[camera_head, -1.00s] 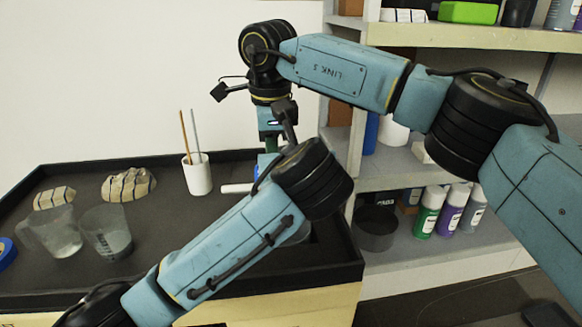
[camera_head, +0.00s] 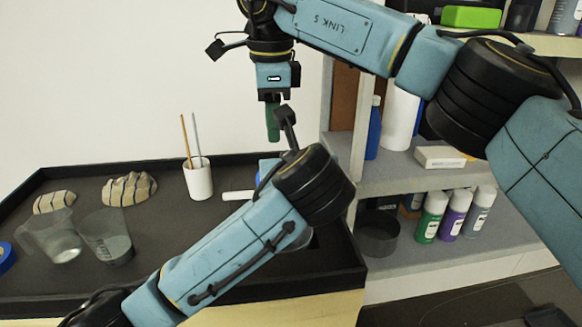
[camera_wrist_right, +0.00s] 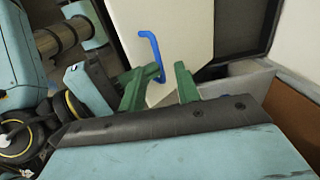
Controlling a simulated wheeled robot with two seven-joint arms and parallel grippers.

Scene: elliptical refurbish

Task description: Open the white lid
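The white lid (camera_wrist_right: 185,30) fills the upper middle of the right wrist view as a pale flat panel, with a blue bent handle (camera_wrist_right: 153,50) on it. My right gripper (camera_wrist_right: 158,86) has its two green fingers apart, with the handle's lower end between them in the picture. I cannot tell how far below the fingers the handle is. In the head view my right gripper (camera_head: 272,122) points down above the table's right part, behind my left arm. My left arm covers most of the lid's area there, and my left gripper's fingers are hidden.
The dark table (camera_head: 120,170) holds a white cup (camera_head: 198,178) with sticks, clear beakers (camera_head: 108,240), and wrapped packs (camera_head: 128,189). A shelf (camera_head: 420,172) with spray cans (camera_head: 455,215) and a white box (camera_head: 440,157) stands close at right. My left arm crosses the table's front.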

